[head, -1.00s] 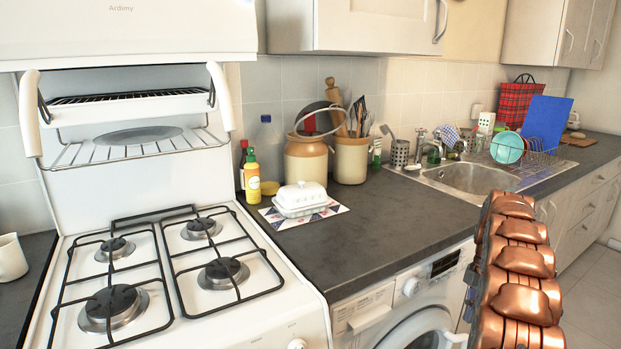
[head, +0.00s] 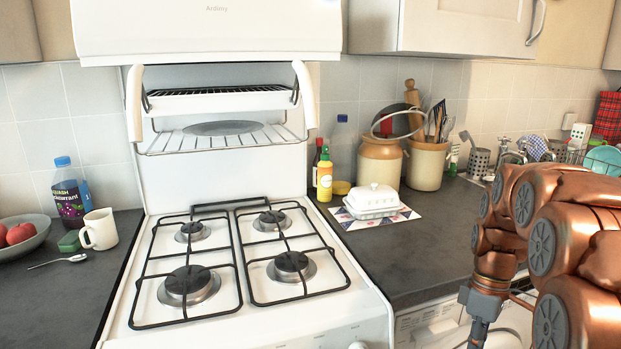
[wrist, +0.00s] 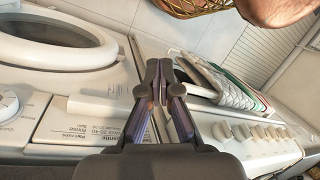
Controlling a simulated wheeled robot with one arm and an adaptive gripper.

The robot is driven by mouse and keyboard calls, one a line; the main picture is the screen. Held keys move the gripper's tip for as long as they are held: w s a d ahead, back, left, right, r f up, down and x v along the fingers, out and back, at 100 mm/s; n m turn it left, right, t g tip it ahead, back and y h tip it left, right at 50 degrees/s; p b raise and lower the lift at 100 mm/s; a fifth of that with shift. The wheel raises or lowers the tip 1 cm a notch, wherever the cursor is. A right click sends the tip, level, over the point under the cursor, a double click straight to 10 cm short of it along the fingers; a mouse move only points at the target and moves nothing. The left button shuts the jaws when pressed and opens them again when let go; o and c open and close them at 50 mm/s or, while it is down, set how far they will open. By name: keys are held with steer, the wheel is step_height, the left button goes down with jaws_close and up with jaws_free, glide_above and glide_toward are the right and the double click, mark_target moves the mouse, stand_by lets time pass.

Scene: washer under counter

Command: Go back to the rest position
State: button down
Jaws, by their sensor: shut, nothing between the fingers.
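My gripper shows in the wrist view (wrist: 160,88). Its dark fingers are together with nothing between them. It is in front of the washing machine (wrist: 75,80), whose round door and detergent drawer lie to the left in that view. In the head view my copper-coloured arm comes in at the right, and its grey wrist hangs down in front of the washer (head: 440,325) below the counter. The fingertips are out of sight in the head view.
A white gas cooker (head: 330,320) stands left of the washer. A striped cloth (wrist: 225,85) hangs near a panel with knobs in the wrist view. On the dark counter (head: 425,255) are a butter dish (head: 372,199) and jars. A mug (head: 99,229) and a fruit bowl (head: 25,238) are at left.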

steer(key=s+a+f+m+h, duration=0.1)
steer(key=s+a+m, duration=0.3)
steer(key=s+a, duration=0.55)
steer(key=s+a+f+m+h, duration=0.15)
steer(key=s+a+m, duration=0.3)
steer(key=s, duration=0.95)
step_height(320, 180, up, 16)
steer(key=t+p, duration=0.1)
steer(key=p, duration=1.3)
steer(key=shift+w+d+y+p, duration=0.2)
steer(key=shift+w+y+p, duration=0.15)
steer(key=shift+w+y, duration=0.1)
